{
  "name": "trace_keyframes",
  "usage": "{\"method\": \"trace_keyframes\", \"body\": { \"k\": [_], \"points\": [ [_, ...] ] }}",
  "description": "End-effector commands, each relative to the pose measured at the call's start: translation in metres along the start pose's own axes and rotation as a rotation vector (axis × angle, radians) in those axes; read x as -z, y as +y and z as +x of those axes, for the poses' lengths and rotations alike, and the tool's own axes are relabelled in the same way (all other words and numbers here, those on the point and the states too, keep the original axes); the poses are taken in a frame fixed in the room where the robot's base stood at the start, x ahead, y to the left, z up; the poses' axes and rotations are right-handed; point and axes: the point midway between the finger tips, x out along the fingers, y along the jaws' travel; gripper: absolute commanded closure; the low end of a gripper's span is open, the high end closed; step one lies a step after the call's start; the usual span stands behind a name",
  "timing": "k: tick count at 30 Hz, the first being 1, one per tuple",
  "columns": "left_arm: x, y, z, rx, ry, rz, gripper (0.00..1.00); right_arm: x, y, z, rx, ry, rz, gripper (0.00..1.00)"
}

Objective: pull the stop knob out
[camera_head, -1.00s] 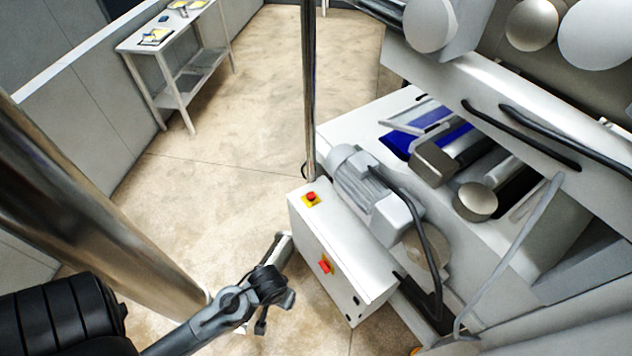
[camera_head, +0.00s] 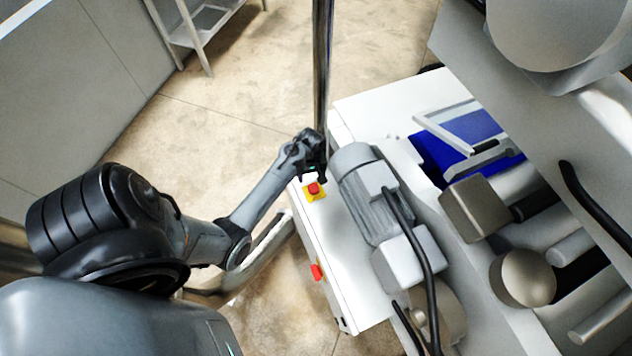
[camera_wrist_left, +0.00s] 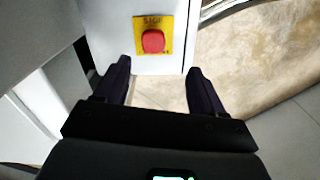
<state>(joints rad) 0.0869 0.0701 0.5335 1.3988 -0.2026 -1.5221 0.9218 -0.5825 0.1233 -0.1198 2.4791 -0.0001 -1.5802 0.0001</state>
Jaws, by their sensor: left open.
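The stop knob (camera_head: 314,188) is a red button on a yellow plate on the top of the white cabinet. In the left wrist view the red knob (camera_wrist_left: 153,41) sits on its yellow plate, just beyond and between the fingertips. My left gripper (camera_head: 314,172) is right beside the knob in the head view. In the left wrist view its two dark fingers (camera_wrist_left: 158,72) are apart with nothing between them. They do not touch the knob there. My right gripper is not in view.
The white cabinet (camera_head: 338,268) has a second red knob (camera_head: 317,271) lower on its side. A grey motor (camera_head: 368,205) and the sheeter's rollers stand to the right. A metal post (camera_head: 322,70) rises behind the gripper.

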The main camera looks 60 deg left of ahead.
Motion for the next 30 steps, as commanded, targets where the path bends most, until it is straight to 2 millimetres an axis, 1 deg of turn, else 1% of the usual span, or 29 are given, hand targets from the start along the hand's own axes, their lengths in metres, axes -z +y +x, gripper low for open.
{"method": "trace_keyframes", "body": {
  "k": [1, 5, 8, 15, 21, 25, 30],
  "points": [
    [0.002, 0.005, 0.000, -0.008, 0.003, 0.000, 0.31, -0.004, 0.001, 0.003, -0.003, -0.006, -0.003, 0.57],
    [0.003, 0.009, 0.007, -0.014, 0.005, 0.002, 0.31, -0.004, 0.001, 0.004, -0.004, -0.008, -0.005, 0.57],
    [0.003, 0.008, 0.021, -0.012, 0.005, 0.004, 0.31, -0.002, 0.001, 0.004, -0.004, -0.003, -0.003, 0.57],
    [0.003, 0.009, 0.061, -0.011, 0.005, 0.004, 0.31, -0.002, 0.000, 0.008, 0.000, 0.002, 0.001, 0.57],
    [0.003, 0.009, 0.087, -0.013, 0.006, 0.002, 0.31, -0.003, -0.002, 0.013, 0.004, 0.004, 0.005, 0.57],
    [0.004, 0.009, 0.098, -0.013, 0.007, 0.003, 0.31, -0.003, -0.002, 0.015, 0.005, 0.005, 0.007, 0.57],
    [0.004, 0.009, 0.102, -0.013, 0.007, 0.003, 0.31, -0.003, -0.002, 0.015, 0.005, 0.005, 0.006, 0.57]
  ]
}}
